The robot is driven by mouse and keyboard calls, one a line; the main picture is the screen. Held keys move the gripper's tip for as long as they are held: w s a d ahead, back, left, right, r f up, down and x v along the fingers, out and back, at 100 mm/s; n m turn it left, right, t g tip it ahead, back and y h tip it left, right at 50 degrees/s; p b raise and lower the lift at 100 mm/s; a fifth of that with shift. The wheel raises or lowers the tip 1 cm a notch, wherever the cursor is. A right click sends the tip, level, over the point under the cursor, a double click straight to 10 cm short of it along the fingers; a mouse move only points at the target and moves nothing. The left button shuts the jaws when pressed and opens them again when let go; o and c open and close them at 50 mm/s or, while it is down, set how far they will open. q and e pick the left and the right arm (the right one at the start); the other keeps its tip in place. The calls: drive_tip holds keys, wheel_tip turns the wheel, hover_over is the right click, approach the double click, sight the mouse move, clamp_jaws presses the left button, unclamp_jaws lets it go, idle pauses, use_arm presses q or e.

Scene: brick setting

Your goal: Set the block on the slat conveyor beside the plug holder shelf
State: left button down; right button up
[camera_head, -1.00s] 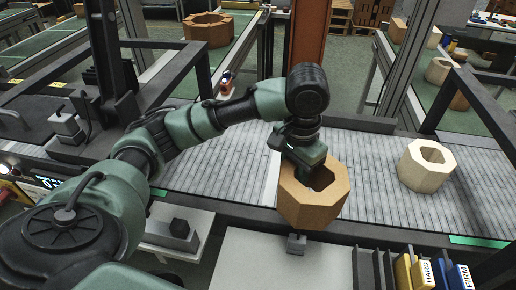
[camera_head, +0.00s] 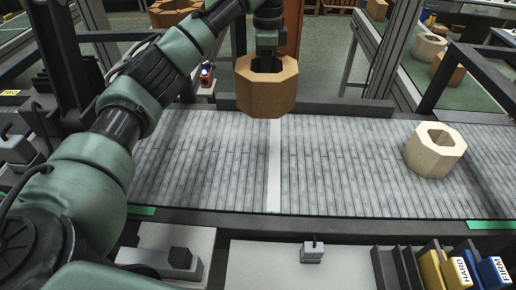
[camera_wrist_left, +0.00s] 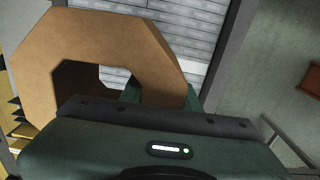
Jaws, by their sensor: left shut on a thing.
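A brown octagonal block (camera_head: 266,92) with a hole through its middle hangs above the far edge of the slat conveyor (camera_head: 210,165). My left gripper (camera_head: 268,66) is shut on the wall of this block. The block also fills the upper left of the left wrist view (camera_wrist_left: 95,45). A cream octagonal block (camera_head: 434,152) stands on the conveyor at the right. The plug holder shelf (camera_head: 398,270), with dark dividers and yellow and blue plugs, is at the lower right, in front of the conveyor. My right gripper is out of view.
A small grey fixture (camera_head: 312,251) stands on the pale front panel. Dark frame posts rise at the left and right. More octagonal blocks are on lines behind.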

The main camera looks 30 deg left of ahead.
use_arm(q)
drive_tip(key=shift+w+a, duration=0.1)
drive_tip(key=shift+f+p, duration=0.7)
drive_tip(key=shift+f, duration=9.05)
drive_tip(key=c, duration=1.3)
unclamp_jaws()
drive_tip(key=shift+f, duration=0.2)
drive_tip(key=shift+o, duration=1.4)
